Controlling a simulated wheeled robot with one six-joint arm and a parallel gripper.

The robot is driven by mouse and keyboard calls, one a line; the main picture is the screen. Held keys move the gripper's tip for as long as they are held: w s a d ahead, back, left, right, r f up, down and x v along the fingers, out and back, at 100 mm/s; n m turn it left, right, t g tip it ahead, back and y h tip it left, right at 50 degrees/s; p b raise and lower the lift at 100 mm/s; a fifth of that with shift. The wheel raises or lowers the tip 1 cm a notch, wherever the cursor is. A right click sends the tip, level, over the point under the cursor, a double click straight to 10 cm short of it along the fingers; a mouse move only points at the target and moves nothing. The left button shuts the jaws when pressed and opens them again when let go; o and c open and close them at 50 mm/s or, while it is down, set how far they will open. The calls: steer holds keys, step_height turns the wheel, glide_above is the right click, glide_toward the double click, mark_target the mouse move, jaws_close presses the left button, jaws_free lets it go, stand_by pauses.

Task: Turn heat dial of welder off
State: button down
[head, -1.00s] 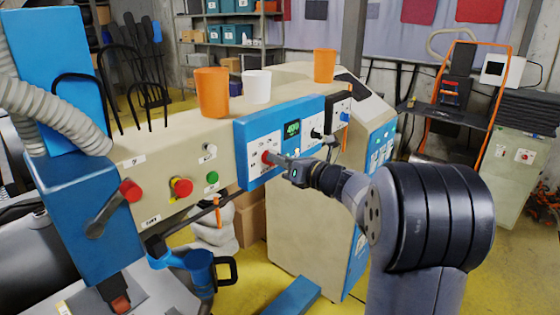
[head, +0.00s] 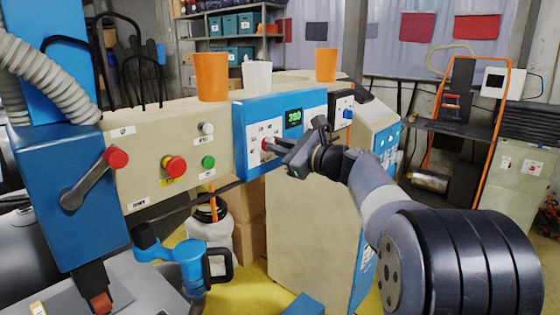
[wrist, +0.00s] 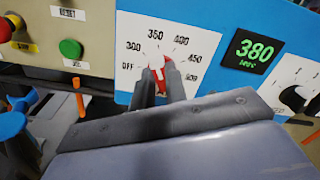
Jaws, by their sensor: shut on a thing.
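The heat dial is a red knob (wrist: 157,72) on a blue-and-white panel, ringed by OFF, 300, 350, 400, 450 and a last mark that is hard to read. Its upper end points up, around 350 to 400. My gripper (wrist: 160,84) is shut on the knob, one dark finger on each side; the fingers hide its lower part. In the head view my gripper (head: 275,147) reaches the panel from the right, and a bit of the red knob (head: 266,144) shows at its tip. A green display (wrist: 253,51) right of the dial reads 380.
A second, black knob (wrist: 293,98) sits right of the display. Left of the dial are a green button (wrist: 70,48), a red stop button (head: 174,166) and a red-tipped lever (head: 115,158). Cups, orange (head: 211,76) and white (head: 257,76), stand on top of the machine.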

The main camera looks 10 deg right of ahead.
steer(key=shift+s+a+f+n+b, duration=0.1)
steer(key=shift+f+n+b, duration=0.1)
steer(key=shift+n+b, duration=2.1)
steer(key=shift+a+f+n+b, duration=0.1)
steer(key=shift+f+n+b, duration=0.05)
steer(key=shift+n+b, duration=2.1)
steer(key=shift+s+f+n+b, duration=0.1)
steer(key=shift+f+n+b, duration=0.1)
steer(key=shift+n+b, duration=2.1)
steer(key=shift+n, duration=0.45)
steer(key=c, duration=1.4)
jaws_free()
steer(key=shift+r, duration=0.1)
steer(key=shift+c, duration=0.2)
steer(key=shift+d, duration=0.1)
steer(key=v, duration=1)
steer(key=shift+s+d, duration=0.15)
steer(key=shift+s, duration=0.1)
